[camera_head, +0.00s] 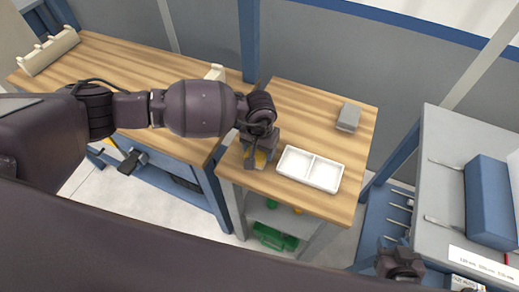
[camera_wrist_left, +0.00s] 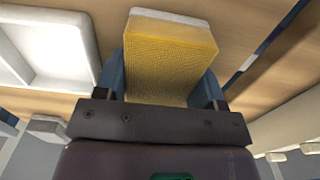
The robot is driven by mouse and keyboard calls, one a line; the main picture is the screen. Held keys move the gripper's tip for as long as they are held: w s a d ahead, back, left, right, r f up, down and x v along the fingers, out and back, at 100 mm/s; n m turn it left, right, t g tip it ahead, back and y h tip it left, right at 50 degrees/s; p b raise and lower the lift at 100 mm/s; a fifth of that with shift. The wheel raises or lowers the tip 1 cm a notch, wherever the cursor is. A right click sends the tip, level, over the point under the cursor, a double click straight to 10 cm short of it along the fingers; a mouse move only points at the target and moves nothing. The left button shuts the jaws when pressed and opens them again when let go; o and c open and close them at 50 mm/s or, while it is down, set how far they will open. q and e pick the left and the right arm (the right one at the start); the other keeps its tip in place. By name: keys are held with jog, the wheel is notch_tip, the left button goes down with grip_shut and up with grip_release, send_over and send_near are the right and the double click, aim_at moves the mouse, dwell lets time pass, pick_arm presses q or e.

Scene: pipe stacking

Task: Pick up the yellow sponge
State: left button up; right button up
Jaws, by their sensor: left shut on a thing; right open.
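The yellow sponge (camera_wrist_left: 168,62) has a pale layer along one end and sits between the two fingers of my left gripper (camera_wrist_left: 168,85) in the left wrist view. The left gripper is shut on it. In the head view my left gripper (camera_head: 259,158) is over the left part of the small wooden table (camera_head: 290,110), and only a bit of yellow (camera_head: 261,158) shows under it. I cannot tell whether the sponge touches the tabletop. My right gripper (camera_head: 402,265) is open and empty at the lower right.
A white two-compartment tray (camera_head: 310,169) stands on the small table just right of the left gripper. A grey block (camera_head: 348,117) lies at the back right. A longer wooden workbench (camera_head: 120,68) is to the left. A blue box (camera_head: 492,198) stands on the grey bench at right.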

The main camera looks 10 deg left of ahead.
pick_arm(q)
notch_tip(320, 180, up, 19)
jog(key=shift+r, duration=0.2)
